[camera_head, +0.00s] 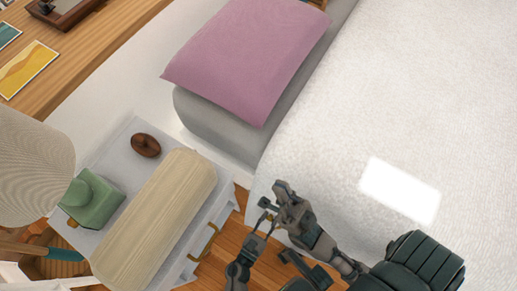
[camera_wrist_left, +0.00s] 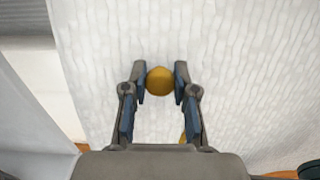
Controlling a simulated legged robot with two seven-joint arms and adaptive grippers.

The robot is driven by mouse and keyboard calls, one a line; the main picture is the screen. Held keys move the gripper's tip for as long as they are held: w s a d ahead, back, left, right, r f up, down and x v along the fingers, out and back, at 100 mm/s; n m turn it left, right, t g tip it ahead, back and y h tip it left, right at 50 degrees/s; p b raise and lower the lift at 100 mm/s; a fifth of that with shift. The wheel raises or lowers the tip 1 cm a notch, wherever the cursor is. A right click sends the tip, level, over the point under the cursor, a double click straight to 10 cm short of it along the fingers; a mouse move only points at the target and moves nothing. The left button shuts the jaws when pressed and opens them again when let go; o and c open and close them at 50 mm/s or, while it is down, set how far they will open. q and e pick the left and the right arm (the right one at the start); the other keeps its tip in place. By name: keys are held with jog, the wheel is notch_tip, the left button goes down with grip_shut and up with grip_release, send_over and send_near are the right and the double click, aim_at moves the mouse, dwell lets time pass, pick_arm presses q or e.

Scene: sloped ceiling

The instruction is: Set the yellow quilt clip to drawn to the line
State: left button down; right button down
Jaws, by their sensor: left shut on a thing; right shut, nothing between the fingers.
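The yellow quilt clip (camera_wrist_left: 160,81) shows in the left wrist view as a round yellow knob against the white quilt (camera_wrist_left: 240,75). A bit of yellow also shows below it, partly behind my finger. My left gripper (camera_wrist_left: 160,88) is shut on the knob, one finger on each side. In the head view my left gripper (camera_head: 262,226) is at the bed's lower left edge, where the clip cannot be made out. My right gripper (camera_head: 277,196) is just above it over the quilt's edge, shut and empty. The line cannot be made out.
A pink pillow (camera_head: 250,55) lies on the bed. Wooden floor (camera_head: 232,232) shows between.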

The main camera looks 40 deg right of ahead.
pick_arm(q)
jog(key=shift+s+d+r, duration=0.15)
jog(key=shift+s+d, duration=0.15)
jog(key=shift+s, duration=0.3)
jog(key=c, duration=0.9)
grip_release()
jog(key=v, duration=1.2)
